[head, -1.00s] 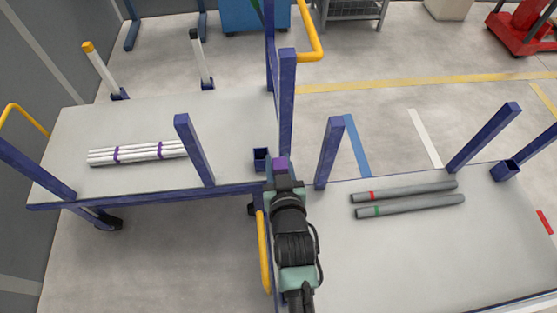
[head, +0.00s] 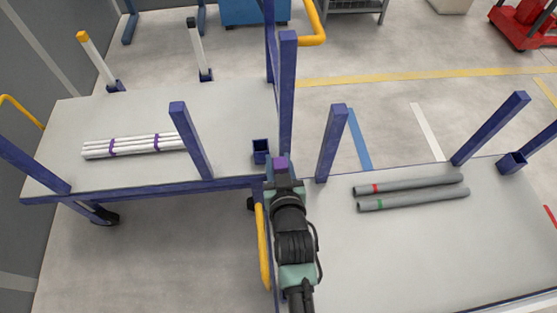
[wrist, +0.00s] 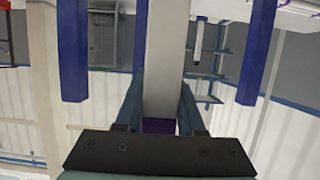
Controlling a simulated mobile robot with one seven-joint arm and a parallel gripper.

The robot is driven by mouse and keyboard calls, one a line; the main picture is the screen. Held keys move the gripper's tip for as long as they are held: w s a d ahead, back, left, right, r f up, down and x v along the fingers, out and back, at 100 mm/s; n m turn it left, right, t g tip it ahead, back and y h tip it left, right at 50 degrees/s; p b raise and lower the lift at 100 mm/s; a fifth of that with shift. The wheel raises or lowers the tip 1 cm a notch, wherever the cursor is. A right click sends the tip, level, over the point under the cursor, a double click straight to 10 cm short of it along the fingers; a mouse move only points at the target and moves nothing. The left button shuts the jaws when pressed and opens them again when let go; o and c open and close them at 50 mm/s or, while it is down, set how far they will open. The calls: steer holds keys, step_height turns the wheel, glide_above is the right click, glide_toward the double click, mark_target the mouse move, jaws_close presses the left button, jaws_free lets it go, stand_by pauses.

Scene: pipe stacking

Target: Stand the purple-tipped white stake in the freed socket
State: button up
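My gripper (wrist: 160,108) is shut on the white stake (wrist: 166,55), which runs between the two fingers in the wrist view. Its purple tip (wrist: 158,126) is at the palm end there. In the head view the purple tip (head: 281,163) shows at the end of my arm, and the rest of the stake is hidden below it. A blue socket (head: 261,152) with an open, dark top is just left of and beyond the tip, at the left cart's right end. I cannot tell the stake's lower end height.
The left cart deck (head: 235,120) holds bundled white pipes (head: 130,147). Blue posts (head: 190,140) (head: 287,90) (head: 332,143) rise close around my arm. A yellow handle (head: 263,245) is beside it. Two grey pipes (head: 420,198) lie on the right platform (head: 430,255).

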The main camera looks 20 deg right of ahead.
steer(key=o, duration=0.5)
steer(key=shift+c, duration=0.2)
steer(key=shift+o, duration=0.2)
step_height(320, 180, up, 10)
steer(key=p, duration=0.2)
